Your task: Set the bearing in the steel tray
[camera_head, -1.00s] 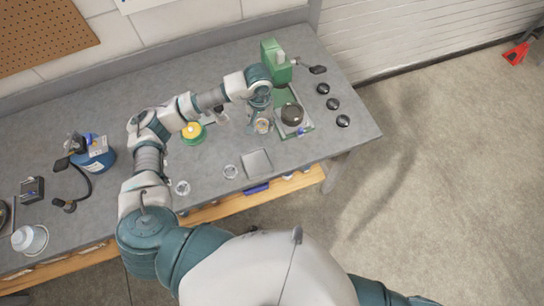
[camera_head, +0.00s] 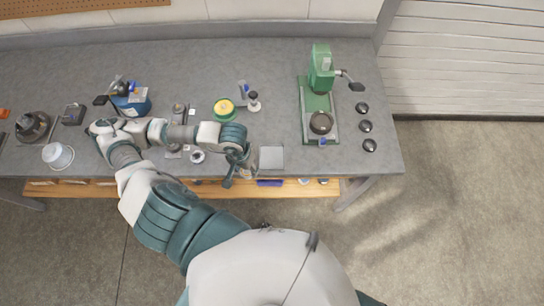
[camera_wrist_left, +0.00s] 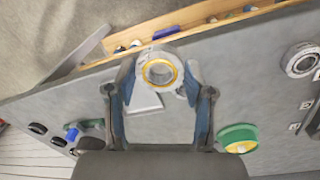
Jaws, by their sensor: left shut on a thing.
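The bearing (camera_wrist_left: 160,72), a silver ring with a gold inner band, is between the fingertips of my left gripper (camera_wrist_left: 161,80) in the wrist view. The gripper is shut on it. In the head view my left gripper (camera_head: 240,172) is just left of the steel tray (camera_head: 271,158), a flat grey square near the bench's front edge. The gripper and bearing partly cover the tray (camera_wrist_left: 145,104) in the wrist view. I cannot tell the bearing's height above the bench. My right gripper is not in view.
A green press (camera_head: 320,75) stands right of the tray, with several black knobs (camera_head: 366,126) beyond it. A green-and-yellow round item (camera_head: 224,109) stands behind my gripper. Another metal ring (camera_head: 197,156) lies to the left. The bench between tray and press is clear.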

